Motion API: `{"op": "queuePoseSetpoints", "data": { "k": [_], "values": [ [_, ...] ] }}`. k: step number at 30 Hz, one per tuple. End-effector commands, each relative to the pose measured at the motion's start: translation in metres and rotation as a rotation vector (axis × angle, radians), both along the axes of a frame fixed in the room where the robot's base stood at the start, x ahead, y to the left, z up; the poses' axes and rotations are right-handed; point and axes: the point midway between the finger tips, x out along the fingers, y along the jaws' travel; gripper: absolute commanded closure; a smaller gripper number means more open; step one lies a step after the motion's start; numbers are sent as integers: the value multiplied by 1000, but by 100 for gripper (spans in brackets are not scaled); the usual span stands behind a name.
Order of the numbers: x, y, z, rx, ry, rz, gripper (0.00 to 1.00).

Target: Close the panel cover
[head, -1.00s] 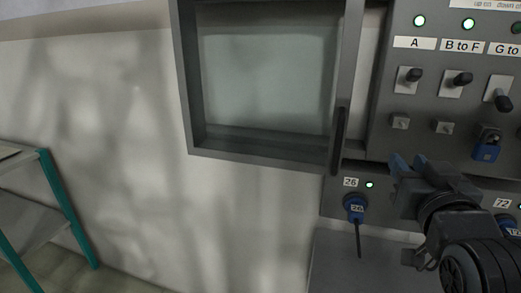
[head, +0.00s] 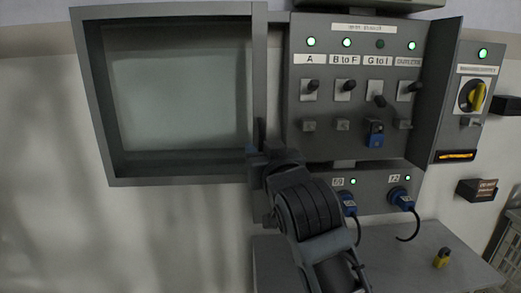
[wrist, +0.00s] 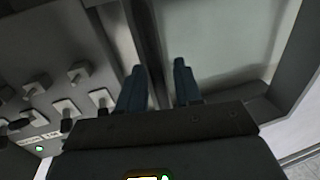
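The panel cover (head: 92,95) is a grey frame with a clear window, swung open to the left of the control panel (head: 335,125). Its dark vertical handle (head: 262,130) is on the frame edge nearest the panel, its lower part hidden by my gripper. My gripper (head: 262,153) is at the lower end of that handle. In the wrist view, my gripper's two blue-grey fingers (wrist: 160,88) are apart, with a dark vertical strip of the cover's edge running between or just behind them. I cannot tell whether they touch the handle.
The panel carries switches, green lamps and a blue padlock (head: 376,134). Below are blue plugs with cables (head: 402,198) and a grey shelf (head: 400,255) with a yellow-black padlock (head: 441,257). The wall left of the cover is bare.

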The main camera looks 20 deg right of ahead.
Motion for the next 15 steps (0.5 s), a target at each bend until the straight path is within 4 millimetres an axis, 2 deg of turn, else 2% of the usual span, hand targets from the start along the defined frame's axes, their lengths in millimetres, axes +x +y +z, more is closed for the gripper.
{"op": "queuePoseSetpoints", "data": {
  "k": [8,15],
  "values": [
    [2,0,0,0,0,0,66],
    [2,0,0,0,0,0,87]
  ]
}}
